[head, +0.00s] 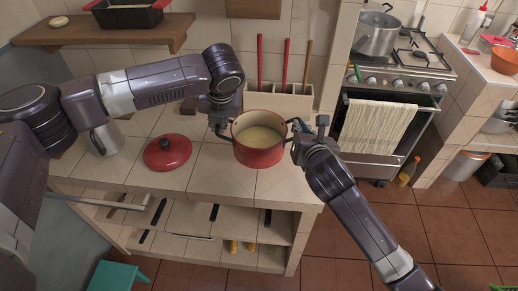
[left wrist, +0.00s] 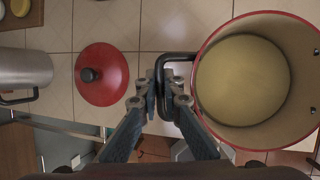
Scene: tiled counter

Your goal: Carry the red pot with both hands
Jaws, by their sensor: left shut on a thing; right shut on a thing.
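The red pot (head: 258,150) is on or just above the tiled counter in the head view, upright, with pale yellow contents. It also shows at the right of the left wrist view (left wrist: 244,138). My left gripper (head: 222,130) is at the pot's left side, and in the left wrist view its fingers (left wrist: 163,90) are shut on the black side handle. My right gripper (head: 298,135) is at the pot's right side, shut on the right handle; that grip is small in the picture. Whether the pot's base touches the counter I cannot tell.
A red lid (head: 167,152) lies on the counter left of the pot, with a metal mug (head: 105,140) beyond it. A holder (head: 279,100) with long utensils stands behind the pot. A stove (head: 392,100) with a steel pot (head: 376,34) is at the right, past a floor gap.

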